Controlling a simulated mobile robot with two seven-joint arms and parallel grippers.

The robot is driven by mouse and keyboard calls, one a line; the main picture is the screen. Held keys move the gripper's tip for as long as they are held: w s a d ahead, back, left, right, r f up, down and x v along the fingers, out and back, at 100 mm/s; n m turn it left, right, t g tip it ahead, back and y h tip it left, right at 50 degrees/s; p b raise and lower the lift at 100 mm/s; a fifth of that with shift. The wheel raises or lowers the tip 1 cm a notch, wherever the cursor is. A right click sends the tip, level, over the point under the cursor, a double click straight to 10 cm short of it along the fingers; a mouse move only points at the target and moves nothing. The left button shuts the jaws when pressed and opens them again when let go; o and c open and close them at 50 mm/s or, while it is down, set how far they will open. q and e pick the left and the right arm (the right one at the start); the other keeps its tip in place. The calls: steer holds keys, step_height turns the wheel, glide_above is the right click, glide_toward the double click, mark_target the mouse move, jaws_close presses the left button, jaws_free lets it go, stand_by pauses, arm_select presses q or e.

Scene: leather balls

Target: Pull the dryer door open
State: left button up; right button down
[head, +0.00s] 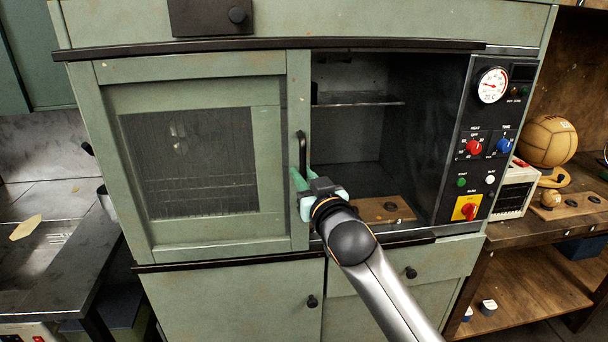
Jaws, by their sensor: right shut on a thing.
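The dryer door (270,140) is a pale green sliding panel with a dark mesh window. It covers the left part of the dryer, and the right part of the opening is uncovered. A dark vertical handle (301,150) stands on the door's right edge. My right gripper (303,185) is shut on the lower part of this handle; its fingers partly hide the handle's lower end. My left gripper is not in view.
Inside the dryer are a wire shelf (358,99) and a wooden board (384,210). A control panel (483,145) with gauge and knobs stands at right. Beyond it, a wooden bench (555,222) holds a leather ball (547,141). A metal counter (75,262) is at left.

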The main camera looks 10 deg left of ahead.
steer(key=shift+r, duration=0.1)
steer(key=c, duration=0.8)
jaws_free()
steer(key=shift+c, duration=0.2)
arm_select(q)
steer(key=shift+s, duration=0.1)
